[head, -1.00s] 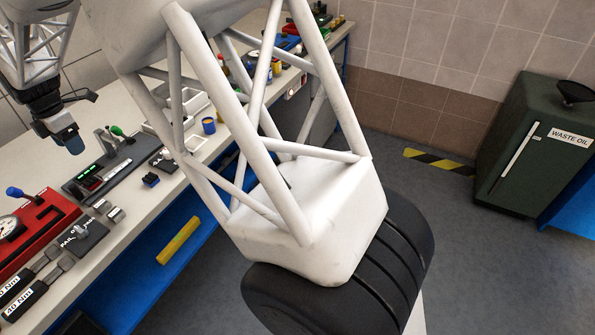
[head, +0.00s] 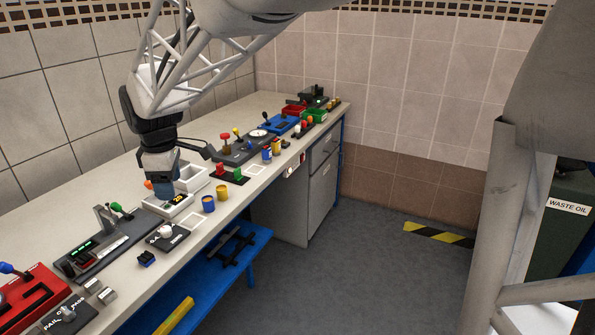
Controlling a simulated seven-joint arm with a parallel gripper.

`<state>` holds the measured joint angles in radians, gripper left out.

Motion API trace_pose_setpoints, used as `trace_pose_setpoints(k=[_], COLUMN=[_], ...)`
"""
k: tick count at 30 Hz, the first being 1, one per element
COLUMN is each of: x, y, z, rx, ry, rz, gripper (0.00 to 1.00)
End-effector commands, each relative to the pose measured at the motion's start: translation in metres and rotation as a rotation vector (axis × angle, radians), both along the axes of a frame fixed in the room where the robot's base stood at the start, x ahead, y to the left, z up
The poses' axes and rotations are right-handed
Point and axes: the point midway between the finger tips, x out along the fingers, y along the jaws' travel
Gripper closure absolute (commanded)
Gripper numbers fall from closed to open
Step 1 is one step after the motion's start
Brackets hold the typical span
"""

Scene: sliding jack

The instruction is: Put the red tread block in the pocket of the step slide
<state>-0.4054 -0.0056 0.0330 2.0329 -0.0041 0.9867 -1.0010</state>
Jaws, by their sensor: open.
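My gripper (head: 164,190) points down over the near white tray (head: 183,209) on the bench; its fingertips are small and partly lost against the tray. No block shows between the fingers. I cannot tell which fixture is the step slide, and no pocket shows clearly.
A dark fixture with a green display (head: 82,247) lies to the left. A lever panel (head: 245,150) lies beyond the blocks. The bench's front edge runs close to the cups.

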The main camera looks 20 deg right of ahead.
Motion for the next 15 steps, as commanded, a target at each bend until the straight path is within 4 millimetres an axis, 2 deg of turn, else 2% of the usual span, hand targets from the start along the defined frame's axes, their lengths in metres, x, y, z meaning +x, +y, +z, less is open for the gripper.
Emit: trace_pose_setpoints(k=[3,15], x=[-0.02,-0.094], y=[-0.033,-0.123], z=[0.008,0.017], rx=[0.013,0.055], ry=[-0.011,-0.035], rz=[-0.114,-0.498], gripper=[0.39,0.39])
